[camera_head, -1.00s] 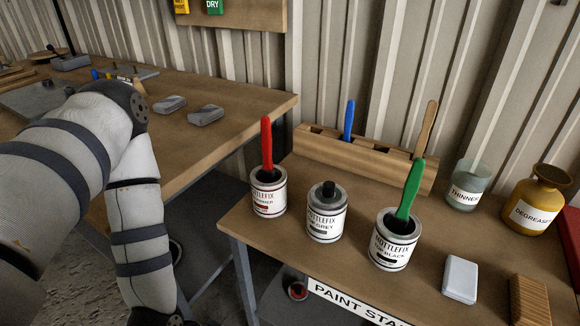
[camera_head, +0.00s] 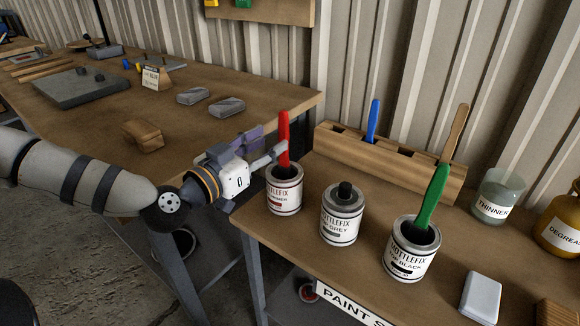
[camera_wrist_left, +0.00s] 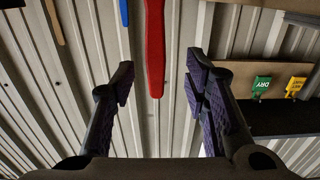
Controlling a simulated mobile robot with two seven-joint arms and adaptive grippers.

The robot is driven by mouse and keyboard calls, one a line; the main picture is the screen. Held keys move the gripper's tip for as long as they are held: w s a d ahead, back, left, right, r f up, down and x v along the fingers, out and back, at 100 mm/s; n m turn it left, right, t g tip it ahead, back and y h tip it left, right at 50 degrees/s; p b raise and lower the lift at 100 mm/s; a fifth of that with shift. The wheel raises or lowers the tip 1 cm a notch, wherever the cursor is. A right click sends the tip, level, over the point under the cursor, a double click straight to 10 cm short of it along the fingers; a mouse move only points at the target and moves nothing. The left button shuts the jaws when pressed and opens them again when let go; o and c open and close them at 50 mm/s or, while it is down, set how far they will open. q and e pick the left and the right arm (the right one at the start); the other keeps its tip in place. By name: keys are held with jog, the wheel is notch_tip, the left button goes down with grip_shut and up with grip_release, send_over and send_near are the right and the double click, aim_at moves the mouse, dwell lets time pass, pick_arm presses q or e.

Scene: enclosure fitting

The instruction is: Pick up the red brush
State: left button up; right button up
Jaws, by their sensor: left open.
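The red brush (camera_head: 284,140) stands upright in the leftmost paint can (camera_head: 285,195), its handle sticking up above the rim. My left gripper (camera_head: 268,155) is at the handle's left side in the head view, level with its upper part. In the left wrist view the red brush handle (camera_wrist_left: 155,50) hangs between the two open fingers (camera_wrist_left: 155,85), apart from both. The gripper is open and holds nothing. The brush's lower end is hidden inside the can. My right gripper is not in view.
A grey can (camera_head: 342,218) and a black can (camera_head: 412,250) with a green brush (camera_head: 432,200) stand to the right. Behind them a wooden rack (camera_head: 400,168) holds a blue brush (camera_head: 374,120). A wooden workbench (camera_head: 175,125) lies at the left.

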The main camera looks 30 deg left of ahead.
aim_at(282, 135)
pick_arm(q)
jog(key=w, duration=0.1)
jog(key=w+b, duration=0.1)
jog(key=w, duration=0.1)
jog(key=w+d+b, duration=0.1)
jog(key=w, duration=0.1)
jog(key=shift+w+f, duration=0.1)
jog(key=shift+w, duration=0.05)
jog(key=shift+r, duration=0.25)
grip_shut()
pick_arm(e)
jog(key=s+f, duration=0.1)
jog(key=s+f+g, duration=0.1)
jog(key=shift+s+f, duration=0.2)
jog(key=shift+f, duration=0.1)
